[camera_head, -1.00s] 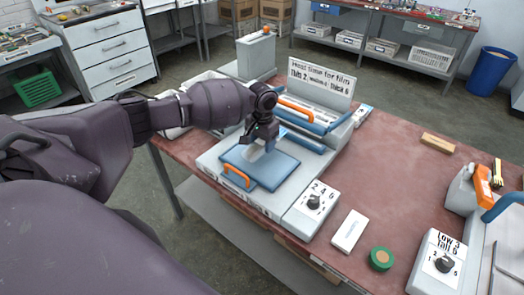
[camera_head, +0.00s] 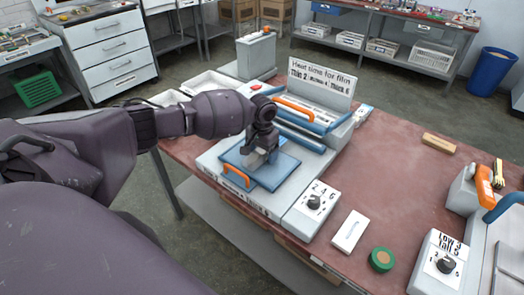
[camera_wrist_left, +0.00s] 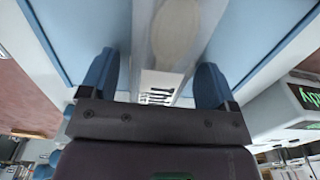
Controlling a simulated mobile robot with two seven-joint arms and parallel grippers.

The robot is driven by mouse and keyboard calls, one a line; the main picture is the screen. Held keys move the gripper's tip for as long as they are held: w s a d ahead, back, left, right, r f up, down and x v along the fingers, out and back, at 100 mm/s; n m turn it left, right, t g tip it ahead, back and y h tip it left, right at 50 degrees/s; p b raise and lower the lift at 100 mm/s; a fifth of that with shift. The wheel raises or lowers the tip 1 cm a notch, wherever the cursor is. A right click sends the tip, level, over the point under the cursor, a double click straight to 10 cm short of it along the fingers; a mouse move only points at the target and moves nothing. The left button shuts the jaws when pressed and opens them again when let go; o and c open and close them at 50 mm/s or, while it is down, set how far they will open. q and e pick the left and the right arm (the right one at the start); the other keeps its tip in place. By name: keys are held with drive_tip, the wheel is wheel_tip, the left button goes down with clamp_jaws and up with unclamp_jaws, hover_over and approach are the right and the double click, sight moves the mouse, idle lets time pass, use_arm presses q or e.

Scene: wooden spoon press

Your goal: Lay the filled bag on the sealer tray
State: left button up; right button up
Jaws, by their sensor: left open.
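My left gripper (camera_head: 257,160) is just over the tray, pointing down. In the left wrist view its two blue fingertips (camera_wrist_left: 155,82) are spread apart. A pale, clear bag (camera_wrist_left: 160,45) with a wooden spoon bowl (camera_wrist_left: 178,28) inside lies between and beyond the fingers, over the blue tray. In the head view the gripper hides most of the bag. My right gripper is not in view.
The sealer's dial box (camera_head: 312,205) stands at the tray's right. A white block (camera_head: 348,231), a green round tin (camera_head: 381,259) and a wooden block (camera_head: 438,143) lie on the red table. A second dial machine (camera_head: 440,262) is at the right. The table's middle right is clear.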

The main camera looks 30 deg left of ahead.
use_arm(q)
drive_tip(key=shift+r, duration=0.1)
wheel_tip(320, 180, up, 12)
drive_tip(key=p, duration=0.1)
idle(0.6)
